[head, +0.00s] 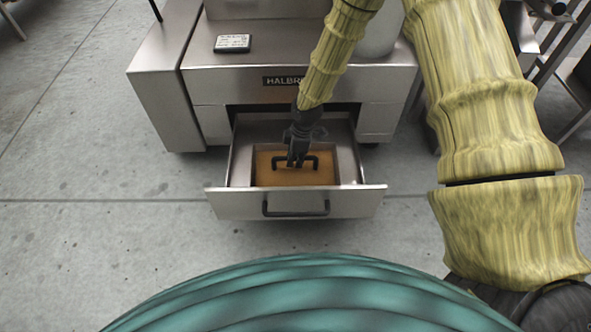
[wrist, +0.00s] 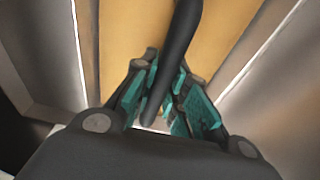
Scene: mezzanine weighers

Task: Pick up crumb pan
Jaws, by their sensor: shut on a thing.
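The crumb pan (head: 275,178) is a shallow orange-brown pan with a black bar handle (head: 314,160). It lies inside an open metal drawer (head: 235,165). My gripper (head: 294,160) reaches down into the drawer from above. In the wrist view my gripper (wrist: 165,100) has its teal-padded fingers on both sides of the dark handle (wrist: 178,45), shut on it. The pan's orange-brown surface (wrist: 130,30) shows beneath. The pan sits between the drawer walls; whether it is lifted at all I cannot tell.
The drawer's steel front (head: 345,203) has its own black handle (head: 296,211). Bare concrete floor (head: 90,170) lies left of the drawer. Metal frames stand at the upper right.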

